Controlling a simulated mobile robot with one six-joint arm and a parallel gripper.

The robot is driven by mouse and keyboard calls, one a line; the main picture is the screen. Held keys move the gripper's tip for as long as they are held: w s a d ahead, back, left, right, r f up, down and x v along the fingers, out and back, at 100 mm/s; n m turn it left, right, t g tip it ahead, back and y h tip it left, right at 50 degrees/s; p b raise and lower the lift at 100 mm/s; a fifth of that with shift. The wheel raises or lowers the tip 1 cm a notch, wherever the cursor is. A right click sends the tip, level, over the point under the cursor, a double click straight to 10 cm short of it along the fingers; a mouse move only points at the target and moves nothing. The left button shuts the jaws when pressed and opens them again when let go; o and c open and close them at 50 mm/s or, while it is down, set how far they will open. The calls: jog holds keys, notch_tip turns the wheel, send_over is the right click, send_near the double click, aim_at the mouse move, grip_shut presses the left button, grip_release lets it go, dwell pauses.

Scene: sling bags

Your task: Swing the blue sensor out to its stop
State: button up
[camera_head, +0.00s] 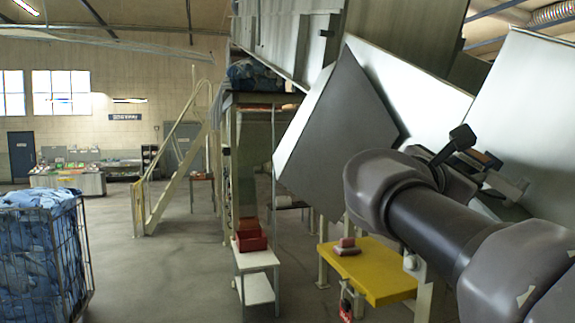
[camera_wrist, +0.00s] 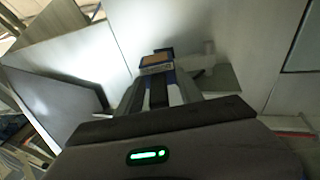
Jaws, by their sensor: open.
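The blue sensor (camera_wrist: 157,60) is a small block with blue edges and an orange-brown face. In the wrist view it sits just beyond the fingers, in front of a pale metal panel. My gripper (camera_wrist: 160,88) is open and points at it; I cannot tell whether a finger touches it. In the head view my gripper (camera_head: 483,163) is at the right, close to the sloping metal panels. A small orange-brown face there (camera_head: 488,158) seems to be the sensor, partly hidden by the gripper. Its mount and stop cannot be made out.
A dark square plate (camera_head: 342,135) slopes left of my arm. Below are a yellow table (camera_head: 378,272) with a reddish block (camera_head: 347,246) and a white stand (camera_head: 257,262) with a red bin (camera_head: 251,237). A wire cage of blue cloth (camera_head: 40,255) stands left. The floor between is clear.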

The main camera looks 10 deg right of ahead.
jog(key=shift+a, duration=0.4)
jog(key=c, duration=0.3)
grip_shut()
jog(key=shift+s+a+r, duration=0.1)
jog(key=shift+r, duration=0.15)
dwell(0.4)
